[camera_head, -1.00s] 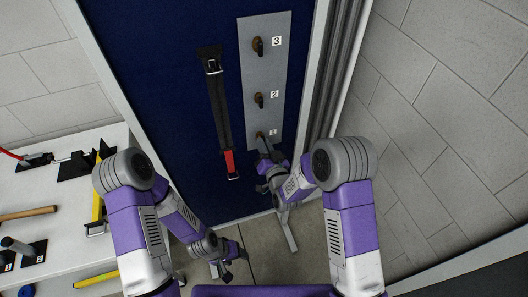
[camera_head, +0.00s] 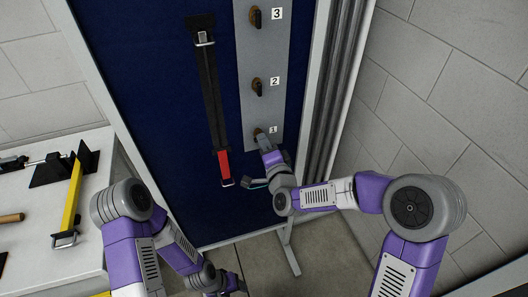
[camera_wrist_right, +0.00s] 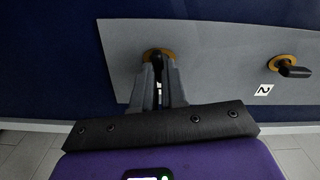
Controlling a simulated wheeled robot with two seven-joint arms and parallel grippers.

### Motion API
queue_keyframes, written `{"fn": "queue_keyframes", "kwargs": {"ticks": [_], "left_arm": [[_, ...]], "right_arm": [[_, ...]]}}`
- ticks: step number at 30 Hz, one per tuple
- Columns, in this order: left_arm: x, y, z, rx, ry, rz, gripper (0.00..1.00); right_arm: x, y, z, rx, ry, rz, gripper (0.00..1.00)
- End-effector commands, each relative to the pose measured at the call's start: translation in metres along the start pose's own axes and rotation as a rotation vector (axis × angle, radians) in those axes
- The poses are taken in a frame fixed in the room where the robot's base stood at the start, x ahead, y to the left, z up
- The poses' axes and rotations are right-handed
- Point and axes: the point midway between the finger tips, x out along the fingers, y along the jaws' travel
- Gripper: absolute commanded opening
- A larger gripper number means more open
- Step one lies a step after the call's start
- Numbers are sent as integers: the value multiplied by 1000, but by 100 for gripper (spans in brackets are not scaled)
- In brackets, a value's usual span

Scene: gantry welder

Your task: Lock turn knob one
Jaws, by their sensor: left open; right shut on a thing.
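Turn knob one (camera_head: 257,132) is the lowest of three dark knobs on a grey plate (camera_head: 248,108), beside the label "1". My right gripper (camera_head: 265,141) is at this knob and shut on it. In the right wrist view, the knob (camera_wrist_right: 156,54) shows a brass-coloured round base and a dark handle between the two grey fingers (camera_wrist_right: 160,84). The fingers hide most of the handle, so its exact angle cannot be told. My left gripper (camera_head: 232,286) is open and empty, low at the bottom edge of the head view, away from the plate.
Knob two (camera_head: 257,87) and knob three (camera_head: 256,17) sit above on the plate. A black strap with a red end (camera_head: 223,166) hangs left of it on the blue board (camera_head: 150,70). A white table (camera_head: 85,250) with tools stands at the left.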

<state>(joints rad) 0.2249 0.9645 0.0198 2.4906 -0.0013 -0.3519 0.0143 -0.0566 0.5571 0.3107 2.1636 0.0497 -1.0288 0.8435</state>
Motion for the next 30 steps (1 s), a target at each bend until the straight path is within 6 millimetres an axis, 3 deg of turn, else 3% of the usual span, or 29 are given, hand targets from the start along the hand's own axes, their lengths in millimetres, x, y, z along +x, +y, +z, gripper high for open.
{"fn": "queue_keyframes", "kwargs": {"ticks": [1, 9, 29, 30], "left_arm": [[9, -3, 0, 0, 0, 0, 60], [25, -9, -1, 0, 0, 0, 60], [30, -11, -1, 0, 0, 0, 60], [30, -11, -1, 0, 0, 0, 60]], "right_arm": [[0, 4, 1, 33, 0, 0, 0], [0, 3, 1, 168, -2, 1, 0], [0, 1, 1, 227, -2, 1, 0], [0, 1, 1, 227, -2, 1, 15]]}}
